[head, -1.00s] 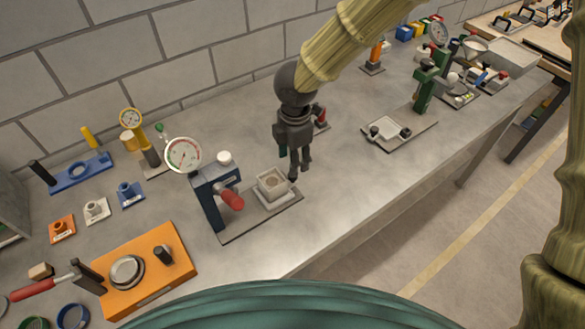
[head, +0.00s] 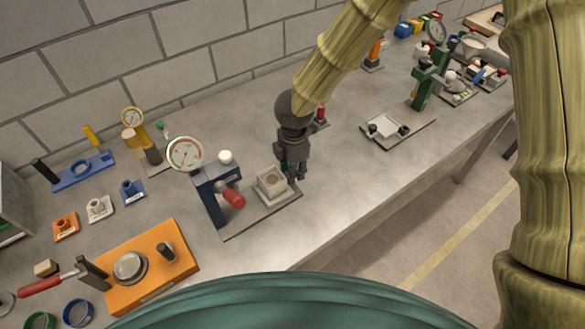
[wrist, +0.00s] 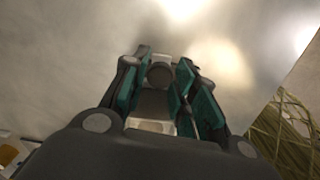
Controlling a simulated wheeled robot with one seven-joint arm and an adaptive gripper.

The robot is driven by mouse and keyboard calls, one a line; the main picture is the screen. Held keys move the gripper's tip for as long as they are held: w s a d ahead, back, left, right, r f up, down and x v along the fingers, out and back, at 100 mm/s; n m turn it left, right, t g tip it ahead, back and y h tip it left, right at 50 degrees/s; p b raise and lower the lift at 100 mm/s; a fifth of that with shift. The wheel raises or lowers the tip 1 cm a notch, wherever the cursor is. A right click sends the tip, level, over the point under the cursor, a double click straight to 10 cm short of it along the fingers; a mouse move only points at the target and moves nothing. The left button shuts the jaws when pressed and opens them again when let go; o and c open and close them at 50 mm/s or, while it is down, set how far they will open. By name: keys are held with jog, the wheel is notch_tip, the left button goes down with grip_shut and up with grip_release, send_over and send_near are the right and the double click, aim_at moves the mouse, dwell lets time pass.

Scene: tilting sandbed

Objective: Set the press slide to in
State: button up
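The blue press (head: 208,200) with its round gauge (head: 185,154) and red handle (head: 234,198) stands left of centre on the bench in the head view. Its slide, a pale square block (head: 269,186), sits on the grey base plate to the right of the press column. My gripper (head: 294,180) points down at the slide's right end, close beside the block. In the wrist view, a dark round knob (wrist: 160,75) lies between the teal-padded fingers, with a pale part below it. I cannot tell whether both pads touch the knob.
An orange fixture (head: 180,240) lies in front left. A green press (head: 424,85) with its own plate (head: 385,127) stands to the right. A red-topped item (head: 320,115) is behind my gripper. The bench right of the slide is bare.

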grip_shut()
jog(key=shift+a, duration=0.2)
jog(key=s+a+b, duration=0.1)
jog(key=s+a, duration=0.1)
jog(key=s+a+b, duration=0.1)
jog(key=s+a, duration=0.1)
jog(key=a, duration=0.1)
jog(key=shift+a+b, duration=0.1)
jog(key=shift+b, duration=0.2)
jog(key=shift+s+a, duration=0.2)
jog(key=shift+a, duration=0.1)
jog(key=o, duration=0.6)
grip_release()
jog(key=shift+r, duration=0.15)
jog(key=r, duration=1.1)
jog(key=shift+s+d+r, duration=0.1)
jog(key=shift+s+r, duration=0.15)
jog(key=shift+r, duration=0.15)
